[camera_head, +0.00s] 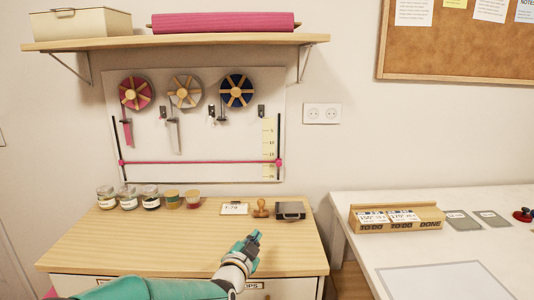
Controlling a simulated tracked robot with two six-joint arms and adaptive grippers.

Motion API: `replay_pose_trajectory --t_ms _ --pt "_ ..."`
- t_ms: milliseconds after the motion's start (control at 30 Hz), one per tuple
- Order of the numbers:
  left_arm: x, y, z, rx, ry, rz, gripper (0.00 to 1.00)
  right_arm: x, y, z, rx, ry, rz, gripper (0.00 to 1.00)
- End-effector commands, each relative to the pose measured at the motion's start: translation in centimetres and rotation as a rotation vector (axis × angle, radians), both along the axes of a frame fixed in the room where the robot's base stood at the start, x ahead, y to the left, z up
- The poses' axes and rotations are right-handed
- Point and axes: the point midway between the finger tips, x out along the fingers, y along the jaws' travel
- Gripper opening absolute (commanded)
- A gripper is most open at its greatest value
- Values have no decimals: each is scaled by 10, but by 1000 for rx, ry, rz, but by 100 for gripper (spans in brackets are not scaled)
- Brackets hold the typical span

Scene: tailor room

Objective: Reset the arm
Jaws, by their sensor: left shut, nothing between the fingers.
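My left gripper (256,238) is in the lower middle of the head view, at the end of my teal and white left arm. Its fingers are together with nothing between them. It shows in front of the right part of the wooden cabinet top (180,239), near the front edge, and appears apart from the objects at the back. My right gripper is not in view.
Several small jars (150,198), a card (234,208), a wooden stamp (261,208) and a dark box (290,211) line the cabinet's back. A white table (360,232) with a wooden tray (398,217) stands right. The cabinet top's middle is clear.

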Motion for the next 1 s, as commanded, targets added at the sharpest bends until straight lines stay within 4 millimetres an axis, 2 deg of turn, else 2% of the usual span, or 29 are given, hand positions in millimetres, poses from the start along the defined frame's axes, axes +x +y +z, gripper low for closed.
replay_pose_trajectory --t_ms 33,167,200,267,300,367,400,467,500,600,700,800,900,1000 --pt "-7 7 -29 -25 79 5 0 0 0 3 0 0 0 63" --pt "-39 28 -114 -125 320 35 0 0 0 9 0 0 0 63" --pt "-54 35 -141 -162 402 53 0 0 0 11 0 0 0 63" --pt "-79 44 -178 -217 525 83 0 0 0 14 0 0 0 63" --pt "-98 51 -202 -255 610 108 0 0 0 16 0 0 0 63" --pt "-130 60 -235 -316 734 154 0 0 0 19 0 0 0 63" --pt "-153 66 -255 -355 819 187 0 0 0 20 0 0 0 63" --pt "-190 73 -282 -414 944 244 0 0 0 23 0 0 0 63" --pt "-215 78 -297 -454 1025 287 0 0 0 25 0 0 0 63" --pt "-279 85 -324 -546 1217 398 0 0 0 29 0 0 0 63" --pt "-335 89 -339 -619 1372 502 0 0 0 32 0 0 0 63" --pt "-374 90 -344 -669 1478 582 0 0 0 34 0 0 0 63" --pt "-396 89 -346 -696 1539 631 0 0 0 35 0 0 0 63" --pt "-403 89 -346 -706 1559 648 0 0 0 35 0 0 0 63"
